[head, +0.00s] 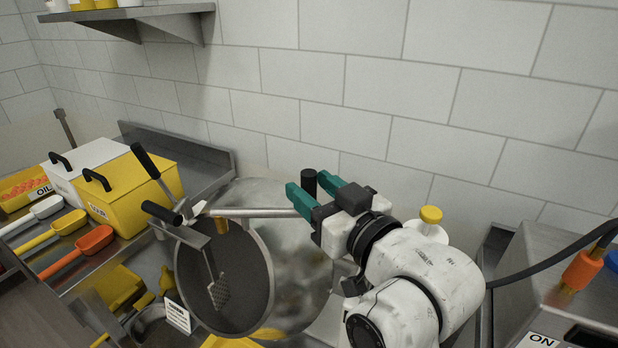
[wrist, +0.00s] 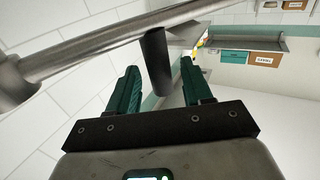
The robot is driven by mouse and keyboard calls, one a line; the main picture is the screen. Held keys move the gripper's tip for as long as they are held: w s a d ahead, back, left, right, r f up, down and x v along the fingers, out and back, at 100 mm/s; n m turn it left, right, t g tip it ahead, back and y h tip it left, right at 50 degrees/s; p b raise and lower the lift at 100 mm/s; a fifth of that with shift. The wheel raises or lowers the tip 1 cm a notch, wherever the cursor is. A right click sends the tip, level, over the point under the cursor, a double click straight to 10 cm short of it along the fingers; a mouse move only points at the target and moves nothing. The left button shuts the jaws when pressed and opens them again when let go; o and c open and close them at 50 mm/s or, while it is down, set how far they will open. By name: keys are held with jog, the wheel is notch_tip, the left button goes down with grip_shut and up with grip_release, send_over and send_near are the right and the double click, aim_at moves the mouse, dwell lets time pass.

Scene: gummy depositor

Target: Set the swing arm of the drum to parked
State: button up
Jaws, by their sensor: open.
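The drum (head: 297,262) is a shiny metal cylinder on its side, with a dark open mouth facing front-left. Its swing arm (head: 255,212) is a metal bar running across the drum's top; in the wrist view the bar (wrist: 95,50) crosses the upper left. A black upright handle (head: 309,178) stands at the bar's right end. My gripper (head: 313,191) is open with teal fingers, one on each side of this handle. The wrist view shows the handle (wrist: 157,62) between the fingertips, with a gap on both sides.
Left of the drum stand a yellow lidded box (head: 133,190) and a white box (head: 83,167), with several coloured scoops (head: 78,252) in front. A black-handled lever (head: 152,165) rises by the drum's mouth. A yellow-topped white knob (head: 431,216) is behind my arm. A metal machine (head: 560,295) stands right.

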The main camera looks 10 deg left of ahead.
jog(key=shift+x, duration=0.9)
grip_shut()
